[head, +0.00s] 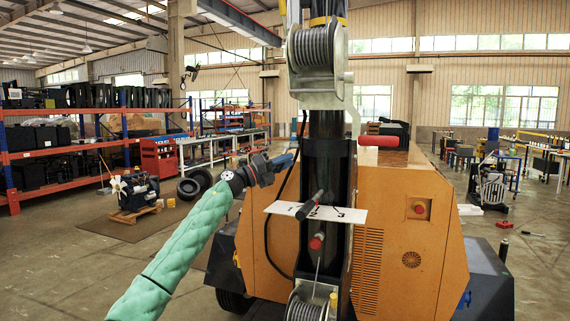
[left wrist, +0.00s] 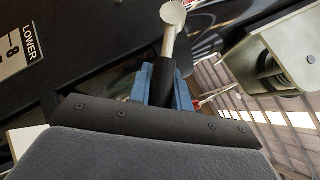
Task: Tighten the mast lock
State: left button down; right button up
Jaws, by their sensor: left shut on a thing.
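The black mast (head: 322,165) stands upright in the middle of the head view. My left gripper (head: 288,158), with blue fingers, is at the mast's left side, below the upper winch. In the left wrist view, its fingers (left wrist: 162,88) are shut on a black handle (left wrist: 163,80). A pale metal rod with a round end (left wrist: 173,14) extends beyond this handle. The handle looks like a lock lever, but no label names it. In the head view the gripped part is too small to tell clearly. My right gripper is not in view.
A winch drum (head: 313,48) with a red crank handle (head: 378,141) is above. A white plate numbered 1 2 3 (head: 345,215), a black lever (head: 310,205) and a red knob (head: 317,242) are lower on the mast. The orange housing (head: 395,190) stands behind.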

pick_arm(q)
jog(key=c, duration=1.3)
grip_release()
jog(key=shift+f, duration=0.1)
jog(key=shift+s+a+f, duration=0.15)
jog(key=shift+a+f, duration=0.05)
jog(key=shift+a, duration=0.25)
jog(key=b+v, duration=0.2)
jog(key=v, duration=0.4)
jog(key=shift+s+a, duration=0.2)
jog(key=shift+a, duration=0.15)
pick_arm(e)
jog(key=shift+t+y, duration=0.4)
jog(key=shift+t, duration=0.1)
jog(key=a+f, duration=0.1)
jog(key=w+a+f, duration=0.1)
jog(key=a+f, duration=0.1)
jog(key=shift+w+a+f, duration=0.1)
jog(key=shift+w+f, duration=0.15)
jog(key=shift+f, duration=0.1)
pick_arm(q)
jog(key=shift+f, duration=0.1)
